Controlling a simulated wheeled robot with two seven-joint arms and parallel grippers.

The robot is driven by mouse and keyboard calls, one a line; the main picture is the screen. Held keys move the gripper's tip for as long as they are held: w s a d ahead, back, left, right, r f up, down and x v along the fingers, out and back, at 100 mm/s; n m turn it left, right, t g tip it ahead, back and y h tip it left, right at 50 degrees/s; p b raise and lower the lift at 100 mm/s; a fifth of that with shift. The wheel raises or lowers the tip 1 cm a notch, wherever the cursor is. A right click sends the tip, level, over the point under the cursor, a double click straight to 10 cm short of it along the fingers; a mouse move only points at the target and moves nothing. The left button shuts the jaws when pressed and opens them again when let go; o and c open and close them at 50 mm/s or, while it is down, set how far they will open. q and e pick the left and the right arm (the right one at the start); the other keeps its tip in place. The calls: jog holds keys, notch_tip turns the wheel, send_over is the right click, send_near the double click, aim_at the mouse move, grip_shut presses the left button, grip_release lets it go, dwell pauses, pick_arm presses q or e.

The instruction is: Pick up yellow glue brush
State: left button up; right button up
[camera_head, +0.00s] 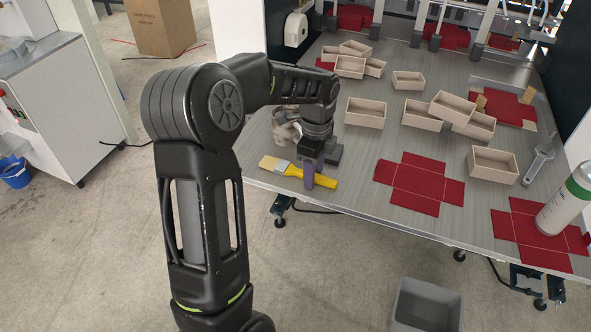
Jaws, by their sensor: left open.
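The yellow glue brush (323,180) lies on the grey table near its front left edge. Its pale bristles (275,164) point left and its yellow handle points right. My left gripper (309,181) reaches down from above at the middle of the brush, with a purple finger in front of the handle. The gripper is open; I cannot tell whether the fingers touch the brush. The finger and wrist hide part of the handle. My right gripper is not in view.
Several beige open boxes (366,112) stand across the table (345,205). Red flat box blanks (420,183) lie to the right of the brush. A white and green bottle (566,200) and a wrench (538,165) are at the right. A grey bin (427,305) stands on the floor in front.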

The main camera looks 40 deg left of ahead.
pick_arm(q)
jog(key=shift+c, duration=0.4)
grip_shut()
dwell(0.4)
